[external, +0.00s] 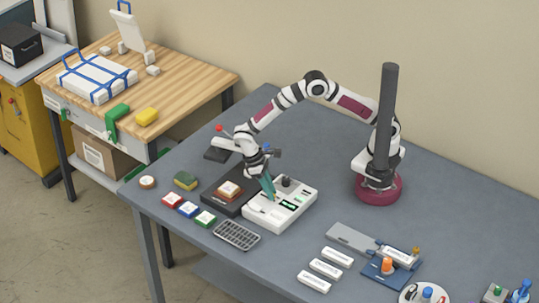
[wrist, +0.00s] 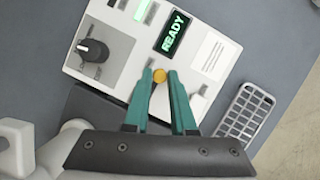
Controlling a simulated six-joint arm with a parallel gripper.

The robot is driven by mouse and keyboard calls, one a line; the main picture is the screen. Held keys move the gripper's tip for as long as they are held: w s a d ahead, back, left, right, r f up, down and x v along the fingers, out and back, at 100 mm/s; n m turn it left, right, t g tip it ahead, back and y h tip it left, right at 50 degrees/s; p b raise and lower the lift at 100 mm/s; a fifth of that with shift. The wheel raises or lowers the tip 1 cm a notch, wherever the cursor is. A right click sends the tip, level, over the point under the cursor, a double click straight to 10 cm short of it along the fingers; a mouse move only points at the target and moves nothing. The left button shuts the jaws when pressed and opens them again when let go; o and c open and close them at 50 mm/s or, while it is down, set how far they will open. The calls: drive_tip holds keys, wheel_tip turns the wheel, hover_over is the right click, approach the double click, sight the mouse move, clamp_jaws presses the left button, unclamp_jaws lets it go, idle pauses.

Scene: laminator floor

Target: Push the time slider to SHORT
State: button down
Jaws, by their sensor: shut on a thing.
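The white control unit (external: 294,212) sits on the grey table, and its panel fills the upper part of the wrist view (wrist: 118,40). It has a lit green display (wrist: 174,33) reading READY and a black dial (wrist: 93,50). A small round yellow-orange knob (wrist: 159,76), seemingly the time slider's, lies between my teal fingertips. My gripper (wrist: 160,82) is shut on this knob, low over the panel; it also shows in the external view (external: 271,194). The slider's track and its SHORT mark cannot be made out; my fingers cover part of the panel.
A grey grid tray (external: 237,235) lies in front. Red, blue and green blocks (external: 188,209) stand at the front left. White labelled bars (external: 325,268) lie to the right, with clear table between.

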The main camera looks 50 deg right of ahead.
drive_tip(key=shift+w, duration=2.3)
drive_tip(key=c, duration=0.8)
unclamp_jaws()
drive_tip(key=shift+o, duration=0.2)
drive_tip(key=shift+s, duration=0.1)
drive_tip(key=v, duration=1.5)
drive_tip(key=shift+w+r, duration=0.25)
drive_tip(key=shift+r, duration=0.05)
drive_tip(key=shift+a, duration=0.15)
